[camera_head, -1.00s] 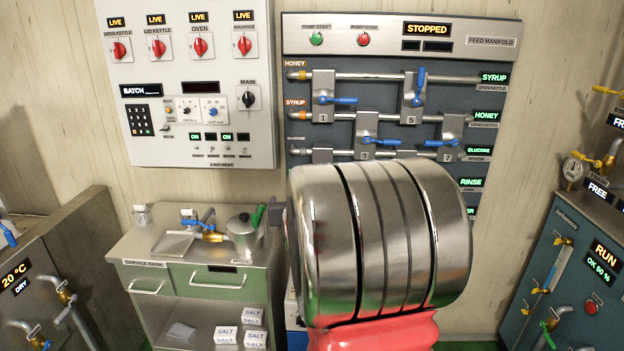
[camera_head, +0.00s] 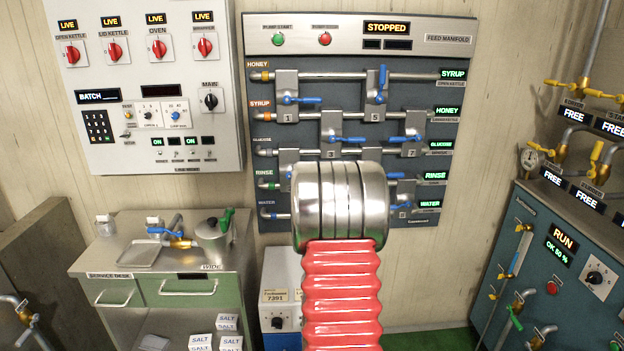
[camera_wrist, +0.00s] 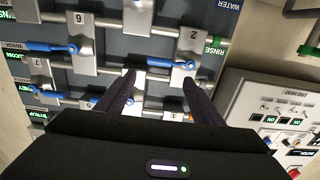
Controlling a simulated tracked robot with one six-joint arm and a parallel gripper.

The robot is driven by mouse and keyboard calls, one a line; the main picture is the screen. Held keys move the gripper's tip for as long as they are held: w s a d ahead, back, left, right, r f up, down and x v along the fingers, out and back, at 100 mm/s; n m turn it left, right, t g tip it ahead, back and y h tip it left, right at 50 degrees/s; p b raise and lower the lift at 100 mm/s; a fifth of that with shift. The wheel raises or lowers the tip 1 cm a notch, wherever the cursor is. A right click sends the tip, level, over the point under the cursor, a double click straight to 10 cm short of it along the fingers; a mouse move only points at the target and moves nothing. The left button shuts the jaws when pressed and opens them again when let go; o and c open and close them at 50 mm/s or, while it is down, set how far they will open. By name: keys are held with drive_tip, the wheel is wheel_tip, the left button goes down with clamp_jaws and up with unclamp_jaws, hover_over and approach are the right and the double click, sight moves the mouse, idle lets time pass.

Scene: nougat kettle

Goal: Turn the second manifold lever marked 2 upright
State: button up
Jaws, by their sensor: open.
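The manifold plate marked 2 (camera_wrist: 193,40) shows upside down in the wrist view. Its blue lever (camera_wrist: 165,63) lies sideways, pointing left in that picture. In the head view, plate 2 (camera_head: 287,163) is at the left of the feed manifold, partly behind my arm; its lever is mostly hidden there. My gripper (camera_wrist: 158,77) is open and empty. Its two dark fingers point toward the panel, with their tips just below the lever in the wrist picture. I cannot tell the remaining distance in depth, or see contact.
Lever 1 (camera_head: 303,100) lies sideways above, and lever 5 (camera_head: 382,78) stands upright. Plate 6 (camera_wrist: 80,45) and its sideways lever are left of plate 2 in the wrist view. A switch panel (camera_head: 160,140) hangs left of the manifold; a service desk (camera_head: 150,283) stands below it.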

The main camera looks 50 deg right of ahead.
drive_tip(key=shift+x, duration=6.85)
